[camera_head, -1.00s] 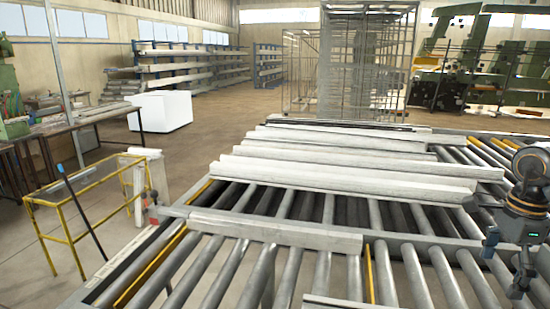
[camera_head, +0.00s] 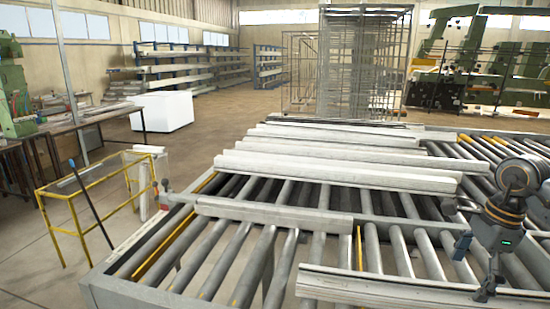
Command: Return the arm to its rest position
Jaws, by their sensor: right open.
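My right gripper (camera_head: 474,271) hangs at the right side of the head view, with its fingers pointing down. It is open, and I see nothing between its fingers. It is above the roller bench (camera_head: 205,290), close to the right end of a pale profile (camera_head: 390,285) at the bottom edge. I cannot tell whether a finger touches that profile. My right arm comes in from the right edge. My left gripper is not in view.
Another pale profile (camera_head: 273,213) lies across the rollers in the middle. Several long white profiles (camera_head: 335,170) lie side by side behind it. A yellow railing (camera_head: 72,197) stands left of the bench. A wire cage rack (camera_head: 365,60) stands at the back.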

